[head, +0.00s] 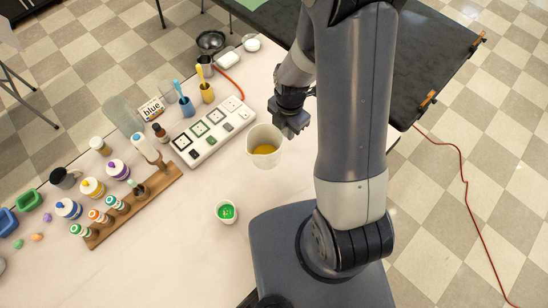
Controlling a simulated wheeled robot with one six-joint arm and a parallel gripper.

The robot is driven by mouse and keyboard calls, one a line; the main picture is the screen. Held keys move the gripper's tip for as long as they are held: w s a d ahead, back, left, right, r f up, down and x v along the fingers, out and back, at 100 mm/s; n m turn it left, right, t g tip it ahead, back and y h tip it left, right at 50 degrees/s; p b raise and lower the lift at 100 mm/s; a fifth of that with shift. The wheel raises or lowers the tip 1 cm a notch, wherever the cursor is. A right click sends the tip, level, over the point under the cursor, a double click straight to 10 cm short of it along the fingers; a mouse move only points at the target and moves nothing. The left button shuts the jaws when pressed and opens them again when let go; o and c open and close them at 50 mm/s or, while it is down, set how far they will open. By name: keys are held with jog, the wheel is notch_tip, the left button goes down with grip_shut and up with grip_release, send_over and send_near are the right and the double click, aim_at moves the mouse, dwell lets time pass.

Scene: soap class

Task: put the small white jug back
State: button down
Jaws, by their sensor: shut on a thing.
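The small white jug (262,158) is in the head view, right of the middle of the pale table (180,245), with yellow-orange liquid showing inside. It looks close to upright. My gripper (291,126) is at its upper right side and is shut on it; the fingertips and the jug's handle are partly hidden. I cannot tell whether the jug's base touches the table or hangs just above it.
A white panel with square pads (212,132) lies just left of the jug. A small white cup with green contents (227,212) stands below it. A wooden rack (135,207) holds several bottles at left. The table's lower middle is clear.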

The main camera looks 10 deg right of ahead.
jog(key=shift+f+p, duration=0.65)
jog(key=shift+f, duration=3.9)
jog(key=shift+f+b, duration=0.25)
jog(key=shift+b, duration=0.05)
jog(key=c, duration=1.3)
grip_release()
jog(key=shift+r, duration=0.1)
jog(key=shift+o, duration=0.2)
jog(key=shift+r, duration=0.1)
jog(key=shift+r+p, duration=0.2)
jog(key=shift+p, duration=0.25)
jog(key=shift+w+r, duration=0.1)
jog(key=shift+r, duration=0.1)
notch_tip(320, 180, up, 11)
jog(key=shift+d+r+b, duration=0.15)
jog(key=shift+b, duration=0.95)
jog(key=shift+o, duration=0.6)
